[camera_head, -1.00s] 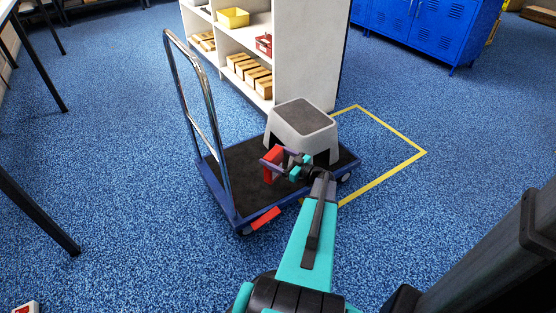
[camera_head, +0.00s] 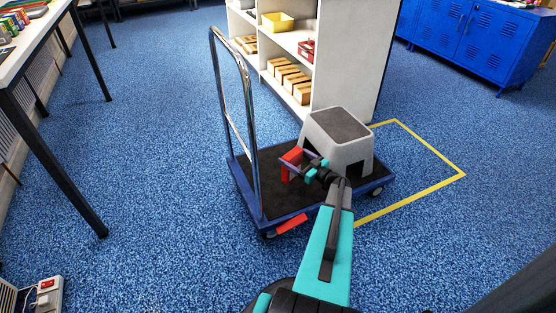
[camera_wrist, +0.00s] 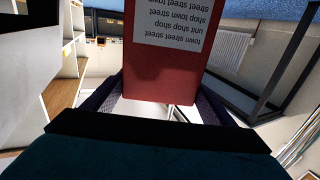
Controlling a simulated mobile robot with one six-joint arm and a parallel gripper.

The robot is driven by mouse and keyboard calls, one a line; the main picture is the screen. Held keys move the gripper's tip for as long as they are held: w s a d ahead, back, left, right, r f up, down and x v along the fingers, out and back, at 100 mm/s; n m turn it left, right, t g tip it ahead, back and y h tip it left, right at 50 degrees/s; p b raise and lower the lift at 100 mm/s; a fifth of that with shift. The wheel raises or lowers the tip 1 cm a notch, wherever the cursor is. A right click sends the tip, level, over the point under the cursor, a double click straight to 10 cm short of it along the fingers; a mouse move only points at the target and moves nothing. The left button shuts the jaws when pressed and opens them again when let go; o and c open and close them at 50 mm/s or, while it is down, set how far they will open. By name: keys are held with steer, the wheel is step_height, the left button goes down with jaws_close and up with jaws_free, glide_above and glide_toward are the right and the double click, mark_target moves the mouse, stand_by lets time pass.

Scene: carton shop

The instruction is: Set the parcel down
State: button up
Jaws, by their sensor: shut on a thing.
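The parcel is a red box (camera_head: 290,157) in the head view. In the wrist view its red face (camera_wrist: 160,82) carries a white printed label. My gripper (camera_head: 304,164) is shut on it, with a dark finger on each side. The parcel appears over the dark deck (camera_head: 277,200) of a blue-edged platform trolley, left of a grey step stool (camera_head: 342,140). I cannot tell whether its underside touches the deck. The gripper and arm hide part of the deck.
The trolley's tall chrome handle (camera_head: 222,95) rises at its left end. A red piece (camera_head: 291,223) is at its near edge. Yellow floor tape (camera_head: 440,182) lies to the right. White shelving (camera_head: 343,60) stands behind. A table (camera_head: 40,50) is at left; the floor between is open.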

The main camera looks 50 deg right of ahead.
steer(key=w+a+b, duration=0.1)
steer(key=w+b, duration=0.1)
steer(key=w, duration=0.6)
steer(key=shift+w+a+f+b, duration=0.3)
steer(key=shift+w+a+f, duration=0.05)
steer(key=shift+f+b, duration=1.05)
steer(key=shift+f, duration=0.75)
steer(key=o, duration=1.5)
steer(key=shift+f, duration=0.15)
steer(key=s+p, duration=0.3)
steer(key=s, duration=0.9)
steer(key=shift+p, duration=0.35)
